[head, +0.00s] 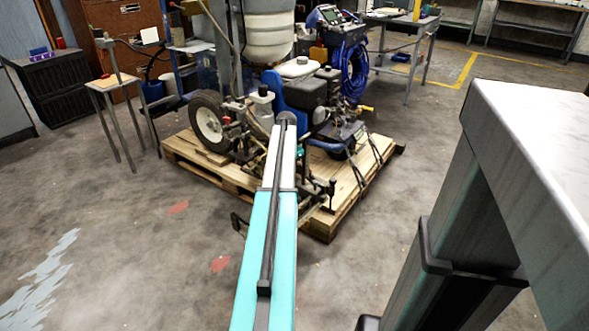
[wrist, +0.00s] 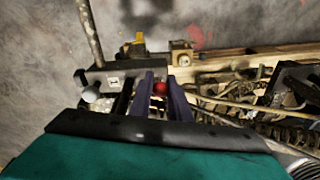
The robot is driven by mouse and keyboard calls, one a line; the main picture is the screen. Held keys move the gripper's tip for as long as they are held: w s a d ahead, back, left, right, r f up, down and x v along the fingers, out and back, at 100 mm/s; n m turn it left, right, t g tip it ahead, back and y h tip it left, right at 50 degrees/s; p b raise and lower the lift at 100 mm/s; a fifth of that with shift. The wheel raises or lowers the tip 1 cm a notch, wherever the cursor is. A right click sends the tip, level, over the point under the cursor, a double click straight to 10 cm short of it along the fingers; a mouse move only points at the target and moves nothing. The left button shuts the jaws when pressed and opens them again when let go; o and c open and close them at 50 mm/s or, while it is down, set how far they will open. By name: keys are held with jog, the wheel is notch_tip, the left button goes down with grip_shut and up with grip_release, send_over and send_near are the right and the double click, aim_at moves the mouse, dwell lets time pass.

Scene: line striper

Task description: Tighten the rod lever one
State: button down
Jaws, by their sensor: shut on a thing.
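The line striper (head: 300,95) stands on a wooden pallet in the middle of the head view. My teal and white arm reaches forward to its near side and hides part of it; my gripper cannot be made out there. In the wrist view my gripper (wrist: 160,95) has its two dark purple fingers close around a small red knob (wrist: 160,88), which looks like the end of the rod lever. The lever's shaft is mostly hidden. A grey-white ball knob (wrist: 90,94) sits to the left, apart from the fingers, by a dark bracket (wrist: 98,77).
Springs, rods and cables (wrist: 270,110) of the machine crowd the right of the wrist view. The pallet (head: 325,225) edges the machine. A white-topped table (head: 540,140) stands close on the right. A small stand (head: 112,82) is at left. The floor around the pallet is mostly clear.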

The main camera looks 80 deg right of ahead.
jog(key=shift+d, duration=0.2)
jog(key=c, duration=1.9)
grip_release()
jog(key=shift+o, duration=0.2)
jog(key=shift+a, duration=0.1)
jog(key=shift+r, duration=0.15)
